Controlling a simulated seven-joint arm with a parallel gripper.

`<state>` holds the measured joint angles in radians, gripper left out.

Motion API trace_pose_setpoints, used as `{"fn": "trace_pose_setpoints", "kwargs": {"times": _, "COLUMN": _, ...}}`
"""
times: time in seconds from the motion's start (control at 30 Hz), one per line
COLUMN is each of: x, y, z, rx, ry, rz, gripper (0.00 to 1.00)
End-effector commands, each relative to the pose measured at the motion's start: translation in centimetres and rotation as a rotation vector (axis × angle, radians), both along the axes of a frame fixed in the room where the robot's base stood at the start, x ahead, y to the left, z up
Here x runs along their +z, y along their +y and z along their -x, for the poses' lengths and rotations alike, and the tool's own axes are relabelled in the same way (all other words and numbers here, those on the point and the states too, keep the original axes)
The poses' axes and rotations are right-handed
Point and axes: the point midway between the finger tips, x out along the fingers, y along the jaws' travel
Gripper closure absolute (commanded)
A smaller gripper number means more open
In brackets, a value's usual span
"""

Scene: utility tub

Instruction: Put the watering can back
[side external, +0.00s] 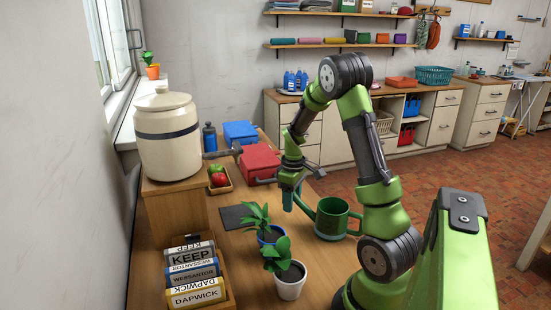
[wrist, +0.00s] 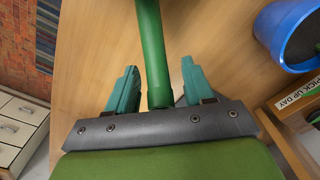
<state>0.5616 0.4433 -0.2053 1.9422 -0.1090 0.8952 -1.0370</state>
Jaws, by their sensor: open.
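The green watering can (side external: 331,220) stands upright on the wooden table, right of my gripper in the side external view. A green tube, apparently its spout (wrist: 153,55), runs between my fingers in the wrist view. My gripper (side external: 290,195) points down beside the can's left side. In the wrist view my gripper (wrist: 160,90) is open, with one teal finger on each side of the tube and gaps visible. The can's body is not visible in the wrist view. A dark flat mat (side external: 236,216) lies bare on the table to the left.
A plant in a blue pot (side external: 270,237) and one in a white pot (side external: 290,283) stand near the gripper. A red box (side external: 260,161), a fruit tray (side external: 219,180) and a labelled file holder (side external: 232,297) are around. A large crock (side external: 167,138) stands on a raised shelf.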

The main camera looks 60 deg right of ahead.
Motion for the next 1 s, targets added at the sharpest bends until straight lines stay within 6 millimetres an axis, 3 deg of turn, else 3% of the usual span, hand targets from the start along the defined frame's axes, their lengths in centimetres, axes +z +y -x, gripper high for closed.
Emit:
{"fn": "trace_pose_setpoints", "kwargs": {"times": 0.07, "x": 0.0, "y": 0.0, "z": 0.0, "rx": 0.0, "ry": 0.0, "rz": 0.0, "gripper": 0.5}}
{"fn": "trace_pose_setpoints", "kwargs": {"times": 0.4, "x": 0.0, "y": 0.0, "z": 0.0, "rx": 0.001, "ry": 0.0, "rz": 0.0, "gripper": 1.0}}
{"fn": "trace_pose_setpoints", "kwargs": {"times": 0.67, "x": 0.1, "y": -0.1, "z": -0.2, "rx": 0.001, "ry": 0.0, "rz": 0.001, "gripper": 1.0}}
{"fn": "trace_pose_setpoints", "kwargs": {"times": 1.0, "x": 0.0, "y": -0.7, "z": -3.4, "rx": 0.003, "ry": 0.0, "rz": 0.002, "gripper": 1.0}}
